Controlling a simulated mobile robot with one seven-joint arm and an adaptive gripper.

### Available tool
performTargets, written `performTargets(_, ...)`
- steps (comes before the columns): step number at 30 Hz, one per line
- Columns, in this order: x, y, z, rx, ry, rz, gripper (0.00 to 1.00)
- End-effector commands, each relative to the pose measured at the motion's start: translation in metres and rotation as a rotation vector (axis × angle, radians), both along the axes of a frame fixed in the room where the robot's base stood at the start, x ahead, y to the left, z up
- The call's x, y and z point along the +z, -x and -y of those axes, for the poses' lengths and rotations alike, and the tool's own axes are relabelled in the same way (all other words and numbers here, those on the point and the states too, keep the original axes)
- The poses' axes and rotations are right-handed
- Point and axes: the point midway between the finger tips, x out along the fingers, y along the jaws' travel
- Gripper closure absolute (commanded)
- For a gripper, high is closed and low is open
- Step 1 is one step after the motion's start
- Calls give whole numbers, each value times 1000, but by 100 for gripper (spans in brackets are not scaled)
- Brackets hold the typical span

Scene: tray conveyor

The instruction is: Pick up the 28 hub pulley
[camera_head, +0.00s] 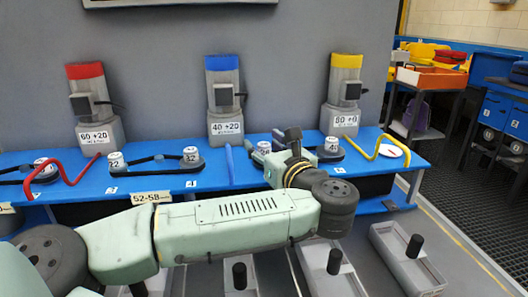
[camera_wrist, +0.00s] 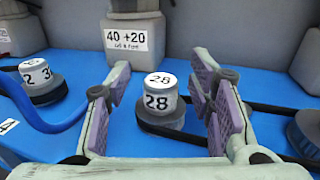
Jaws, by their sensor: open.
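The 28 hub pulley (camera_wrist: 161,96) stands upright on the blue bench in the middle of the wrist view. It has a white cap marked 28 on top and on the side, above a dark base with a black belt. My gripper (camera_wrist: 162,76) is open, with one purple-padded finger on each side of the pulley and a visible gap to both. Whether the fingertips are level with the cap is hard to tell. In the head view my gripper (camera_head: 282,148) is over the bench and mostly hides this pulley.
A pulley marked 32 (camera_head: 190,156) and a blue rod (camera_head: 229,164) stand to the left. A pulley marked 40 (camera_head: 331,146) is to the right. A blue-topped motor (camera_head: 225,105) labelled 40 +20 stands behind. Black belts run low around the pulleys.

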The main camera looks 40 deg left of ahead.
Motion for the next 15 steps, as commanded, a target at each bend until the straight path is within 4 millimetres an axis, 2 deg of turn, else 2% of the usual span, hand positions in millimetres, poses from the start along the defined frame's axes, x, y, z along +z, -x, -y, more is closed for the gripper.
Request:
performTargets(3, 0, -3, -8, 1, 0, 1, 52)
performTargets(10, -1, -4, -9, -1, 0, 0, 52)
performTargets(15, -1, -4, -8, -1, 0, 0, 63)
